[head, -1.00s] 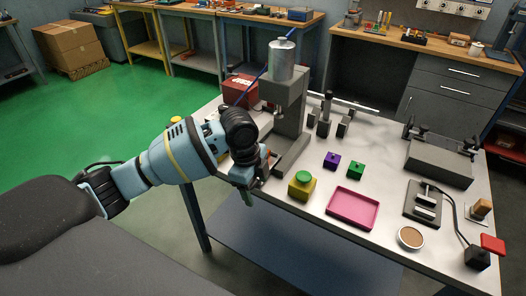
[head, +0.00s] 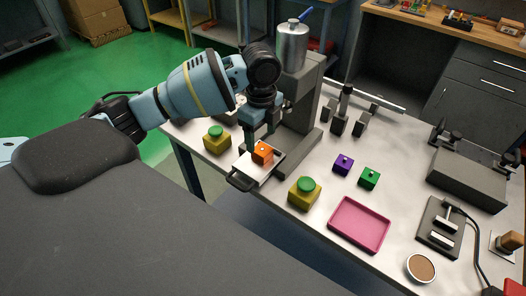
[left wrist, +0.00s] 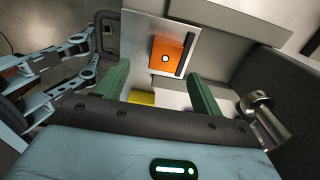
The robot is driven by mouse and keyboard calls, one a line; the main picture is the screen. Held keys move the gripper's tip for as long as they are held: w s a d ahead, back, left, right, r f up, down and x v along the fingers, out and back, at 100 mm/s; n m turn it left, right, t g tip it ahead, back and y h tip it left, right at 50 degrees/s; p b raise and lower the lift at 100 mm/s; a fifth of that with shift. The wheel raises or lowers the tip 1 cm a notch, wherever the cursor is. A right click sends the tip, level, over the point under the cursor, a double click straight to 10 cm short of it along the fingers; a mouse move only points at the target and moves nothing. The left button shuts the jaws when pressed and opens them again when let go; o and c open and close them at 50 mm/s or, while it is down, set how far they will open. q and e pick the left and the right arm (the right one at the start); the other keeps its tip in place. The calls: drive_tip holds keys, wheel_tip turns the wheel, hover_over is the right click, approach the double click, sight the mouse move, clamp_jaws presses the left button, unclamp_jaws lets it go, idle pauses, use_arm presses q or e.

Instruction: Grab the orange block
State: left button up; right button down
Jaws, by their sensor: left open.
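The orange block (head: 262,152) sits on a small white tray (head: 249,168) with a dark handle, at the table's near edge in front of the grey press. My left gripper (head: 257,134) is open and points down just above and behind the block. In the left wrist view the orange block (left wrist: 168,50), with a pale round spot on its face, lies on the white tray (left wrist: 138,28), beyond and between the two green fingers of my left gripper (left wrist: 158,80). The fingers appear apart from it. My right gripper is out of view.
The grey press (head: 304,100) stands close right of the gripper. Yellow boxes with green buttons stand on both sides of the tray, left (head: 216,143) and right (head: 304,196). A purple block (head: 343,165), a green block (head: 369,178) and a pink tray (head: 359,225) lie further right.

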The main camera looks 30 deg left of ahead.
sight(262, 149)
use_arm(q)
drive_tip(key=shift+f, duration=0.25)
drive_tip(key=shift+w+f, duration=0.1)
drive_tip(key=shift+f, duration=0.3)
drive_tip(key=f, duration=0.4)
drive_tip(key=shift+w+a+f, duration=0.1)
drive_tip(key=shift+w, duration=0.15)
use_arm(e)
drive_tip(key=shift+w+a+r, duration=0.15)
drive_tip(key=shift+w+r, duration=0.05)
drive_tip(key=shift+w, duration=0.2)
use_arm(q)
drive_tip(key=c, duration=1.3)
drive_tip(key=shift+o, duration=0.2)
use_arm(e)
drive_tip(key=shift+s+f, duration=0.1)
